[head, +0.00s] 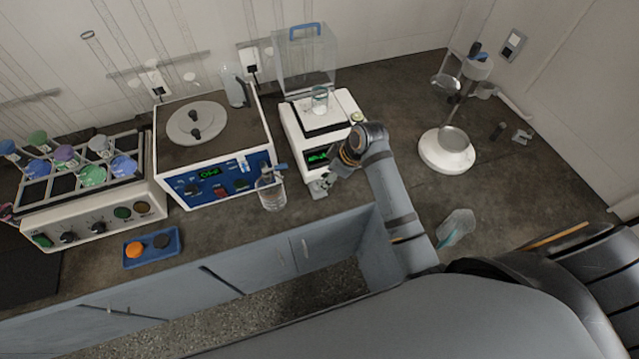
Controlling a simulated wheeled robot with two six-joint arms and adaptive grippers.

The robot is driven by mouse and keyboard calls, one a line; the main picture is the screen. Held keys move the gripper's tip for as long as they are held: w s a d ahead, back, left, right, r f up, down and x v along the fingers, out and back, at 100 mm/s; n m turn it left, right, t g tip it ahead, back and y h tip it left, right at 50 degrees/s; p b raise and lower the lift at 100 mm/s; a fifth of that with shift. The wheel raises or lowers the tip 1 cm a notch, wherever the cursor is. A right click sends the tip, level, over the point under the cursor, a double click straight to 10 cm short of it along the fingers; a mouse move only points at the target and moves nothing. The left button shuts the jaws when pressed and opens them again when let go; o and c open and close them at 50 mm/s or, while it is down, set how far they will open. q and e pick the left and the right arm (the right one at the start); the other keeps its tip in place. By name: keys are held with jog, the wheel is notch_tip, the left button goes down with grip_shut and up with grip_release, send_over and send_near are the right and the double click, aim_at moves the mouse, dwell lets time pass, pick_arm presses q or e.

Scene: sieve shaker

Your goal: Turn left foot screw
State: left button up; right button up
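The white balance (340,134) stands on the dark bench, with a lit green display on its front face. Its left foot screw cannot be made out; the balance's lower front is partly covered by my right arm and gripper. My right gripper (321,187) points down and left at the lower front of the balance, close to the bench top. Its fingertips are small and partly hidden, so I cannot tell whether they are open, shut or touching a screw. My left gripper is out of view.
A clear bottle (270,190) stands left of my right gripper, before a blue-fronted device (215,183). A glass beaker (320,100) sits on the balance pan under a raised clear cover (306,58).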

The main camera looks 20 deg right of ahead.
jog(key=x, duration=0.7)
jog(key=shift+w+f+p, duration=0.1)
jog(key=shift+f+p, duration=0.2)
jog(key=shift+p, duration=0.05)
jog(key=shift+c, duration=0.4)
grip_shut()
jog(key=m+p, duration=0.2)
jog(key=p, duration=0.1)
jog(key=shift+a+r+h, duration=0.1)
jog(key=shift+r+h, duration=0.15)
jog(key=shift+h, duration=0.15)
jog(key=m+p, duration=0.2)
jog(key=shift+f+m+t+h, duration=0.15)
jog(key=shift+m+t+h, duration=0.25)
jog(key=shift+a+m+p, duration=0.1)
jog(key=shift+m+p, duration=0.4)
jog(key=shift+p, duration=0.1)
jog(key=shift+f+h, duration=0.1)
jog(key=shift+h, duration=0.2)
